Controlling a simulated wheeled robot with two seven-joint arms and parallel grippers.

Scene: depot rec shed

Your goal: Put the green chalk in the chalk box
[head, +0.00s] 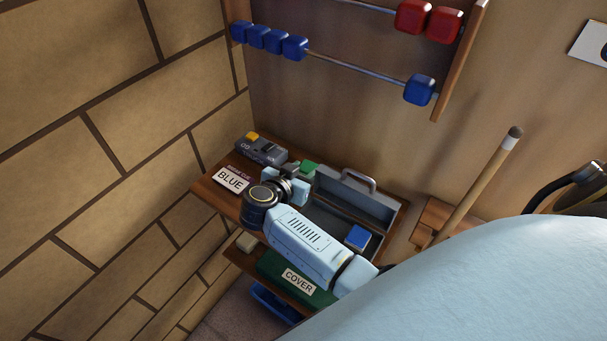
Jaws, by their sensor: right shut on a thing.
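The green chalk (309,167) is a small green block at the tip of my right gripper (297,173), mostly hidden by it. My right gripper is shut on the green chalk, over the back of the small wooden shelf. The chalk box (392,216) is a grey open box with a handle, just right of the gripper. A blue block (357,237) shows at its front right end. My right arm hides part of the box. My left gripper is not in view.
A grey device with a yellow button (252,136) and a card reading BLUE (231,179) are on the shelf's left. Below are a green cover (271,265) and a blue bin (272,303). A wooden stick (478,187) leans at right; the brick wall is close left.

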